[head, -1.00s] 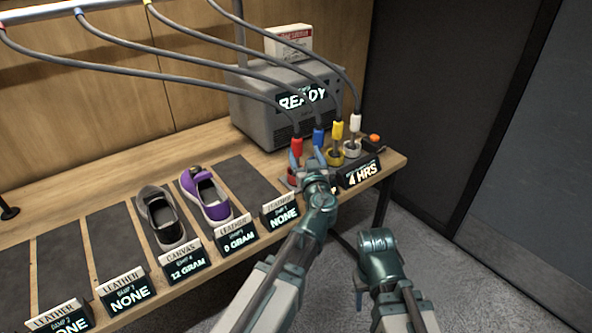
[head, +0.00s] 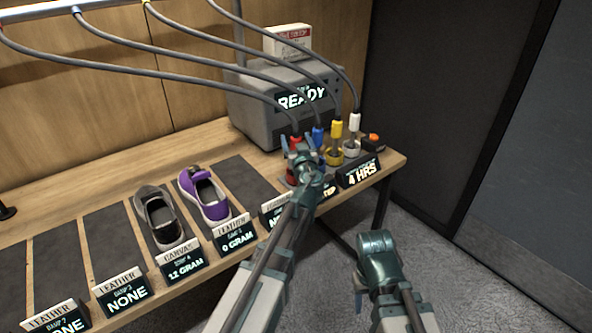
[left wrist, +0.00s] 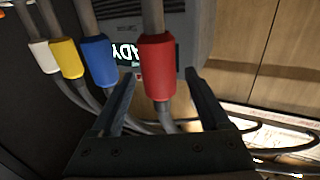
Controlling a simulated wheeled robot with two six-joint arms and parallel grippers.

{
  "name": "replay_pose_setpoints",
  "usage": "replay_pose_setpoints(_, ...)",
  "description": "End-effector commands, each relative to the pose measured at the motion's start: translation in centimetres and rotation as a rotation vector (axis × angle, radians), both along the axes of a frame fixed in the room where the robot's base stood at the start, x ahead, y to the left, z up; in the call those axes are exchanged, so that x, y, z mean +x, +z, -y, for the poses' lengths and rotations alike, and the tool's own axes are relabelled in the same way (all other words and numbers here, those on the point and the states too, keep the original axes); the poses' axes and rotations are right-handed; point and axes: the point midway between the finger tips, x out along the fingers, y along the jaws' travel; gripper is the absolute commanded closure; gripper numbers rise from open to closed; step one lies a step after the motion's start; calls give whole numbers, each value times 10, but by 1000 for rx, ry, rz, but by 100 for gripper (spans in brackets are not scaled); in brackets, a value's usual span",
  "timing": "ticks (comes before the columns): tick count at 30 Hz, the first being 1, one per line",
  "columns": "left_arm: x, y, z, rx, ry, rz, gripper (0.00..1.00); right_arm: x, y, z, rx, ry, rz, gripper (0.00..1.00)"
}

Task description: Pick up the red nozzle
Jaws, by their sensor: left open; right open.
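The red nozzle (head: 295,142) hangs on a grey hose at the back right of the bench and is partly hidden behind my left gripper (head: 298,146). The fingers are open, and a gap shows on the left side. My right gripper (head: 360,290) is open, low in front of the bench, and its fingers are small in view.
Blue (head: 317,137), yellow (head: 336,129) and white (head: 355,121) nozzles stand close to the right of the red one. A grey machine (head: 275,108) reading READY is behind. Purple (head: 204,192) and dark (head: 158,217) shoes sit on the bench at left.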

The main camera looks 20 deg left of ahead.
Motion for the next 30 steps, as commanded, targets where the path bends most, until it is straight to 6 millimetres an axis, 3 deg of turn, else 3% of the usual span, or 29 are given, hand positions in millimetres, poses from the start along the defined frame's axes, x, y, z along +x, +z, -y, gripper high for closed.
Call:
replay_pose_setpoints(6,1,0,0,0,0,0,23,0,0,0,0,0,0,50)
replay_pose_setpoints(19,1,0,0,0,0,0,100,0,0,0,0,0,0,50)
replay_pose_setpoints(30,1,0,0,0,0,0,100,0,0,0,0,0,0,50)
